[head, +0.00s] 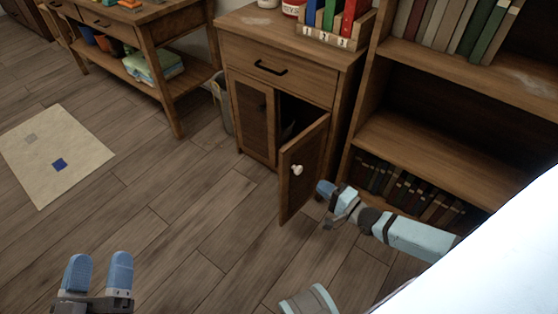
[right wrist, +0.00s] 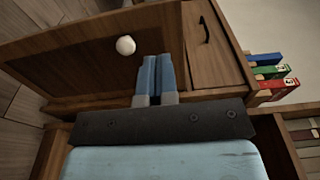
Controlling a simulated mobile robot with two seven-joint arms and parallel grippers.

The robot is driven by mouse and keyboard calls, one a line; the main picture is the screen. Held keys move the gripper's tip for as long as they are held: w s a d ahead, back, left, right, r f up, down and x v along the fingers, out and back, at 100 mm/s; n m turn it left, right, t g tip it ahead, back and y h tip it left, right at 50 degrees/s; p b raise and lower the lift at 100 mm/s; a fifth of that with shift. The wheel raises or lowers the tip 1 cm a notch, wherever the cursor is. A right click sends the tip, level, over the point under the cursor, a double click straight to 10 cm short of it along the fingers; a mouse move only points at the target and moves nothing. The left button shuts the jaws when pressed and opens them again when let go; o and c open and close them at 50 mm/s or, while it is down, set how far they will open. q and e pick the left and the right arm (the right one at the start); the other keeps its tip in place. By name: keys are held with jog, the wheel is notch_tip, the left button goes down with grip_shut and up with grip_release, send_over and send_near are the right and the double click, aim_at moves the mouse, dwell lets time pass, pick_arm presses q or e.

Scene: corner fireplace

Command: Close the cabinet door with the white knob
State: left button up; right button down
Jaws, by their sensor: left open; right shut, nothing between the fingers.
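The cabinet door with the white knob (head: 304,169) stands open, swung out from the right side of the wooden cabinet (head: 275,48). Its white knob (head: 297,169) faces right in the head view; the knob also shows in the right wrist view (right wrist: 125,45). My right gripper (head: 324,189) is shut and empty, just right of the door's outer part. In the right wrist view its fingers (right wrist: 156,76) lie together in front of wood, beside the knob; I cannot tell if they touch the door. My left gripper (head: 98,272) is open and empty over the floor at bottom left.
The cabinet's left door (head: 252,118) is closed, and its drawer (head: 277,68) is shut. A bookshelf (head: 430,140) stands close on the right. A wooden table (head: 165,50) and a bin (head: 221,98) are on the left. The floor left of the open door is clear, with a beige rug (head: 50,135).

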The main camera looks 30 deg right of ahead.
aim_at(284, 159)
jog(key=b+x, duration=0.4)
jog(key=x, duration=0.9)
jog(key=shift+w+b, duration=0.3)
jog(key=shift+w, duration=0.1)
pick_arm(q)
notch_tip(284, 159, down, 6)
jog(key=g, duration=0.2)
jog(key=shift+w+d+m+g, duration=0.15)
jog(key=shift+d+m+g, duration=0.15)
jog(key=shift+d, duration=0.1)
